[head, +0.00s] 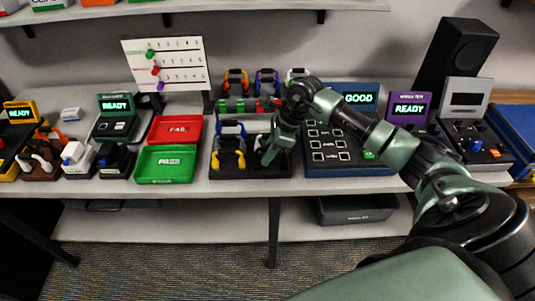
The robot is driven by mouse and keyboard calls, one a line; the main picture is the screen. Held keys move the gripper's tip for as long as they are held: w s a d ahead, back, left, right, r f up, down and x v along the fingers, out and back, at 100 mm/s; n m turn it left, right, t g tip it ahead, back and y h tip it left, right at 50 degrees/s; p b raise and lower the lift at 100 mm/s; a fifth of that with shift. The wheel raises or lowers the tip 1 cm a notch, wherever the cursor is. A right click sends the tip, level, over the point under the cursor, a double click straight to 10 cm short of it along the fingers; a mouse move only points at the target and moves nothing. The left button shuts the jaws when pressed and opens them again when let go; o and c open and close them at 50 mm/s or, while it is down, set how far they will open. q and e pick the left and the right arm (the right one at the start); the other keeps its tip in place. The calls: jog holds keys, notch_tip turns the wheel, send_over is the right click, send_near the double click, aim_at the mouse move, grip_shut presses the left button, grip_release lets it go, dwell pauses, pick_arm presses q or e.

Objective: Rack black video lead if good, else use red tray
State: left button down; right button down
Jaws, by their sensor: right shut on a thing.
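My right gripper (268,160) reaches down over the right side of the black rack (232,173). It is shut on a dark lead, mostly hidden by the gripper, so I cannot tell whether the lead touches the rack floor. Blue and yellow coiled leads (229,160) lie in the rack just left of the gripper. The blue tester (340,170), right of the rack, has a screen (360,98) reading GOOD. The red tray (175,129), labelled FAIL, is empty and stands left of the rack. My left gripper is not in view.
The green PASS tray (166,165) is empty, in front of the red tray. Several coiled leads stand behind the rack. Other testers, reading READY, stand at left (116,122) and right (409,108). A peg board (165,64) stands behind the trays. A shelf (215,8) runs above.

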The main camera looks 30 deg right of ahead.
jog(key=shift+f, duration=0.15)
jog(key=shift+f+b, duration=0.15)
jog(key=shift+b, duration=0.35)
jog(key=shift+f+b, duration=0.15)
jog(key=shift+b, duration=0.2)
dwell(0.5)
jog(key=c, duration=1.3)
grip_release()
jog(key=o, duration=0.6)
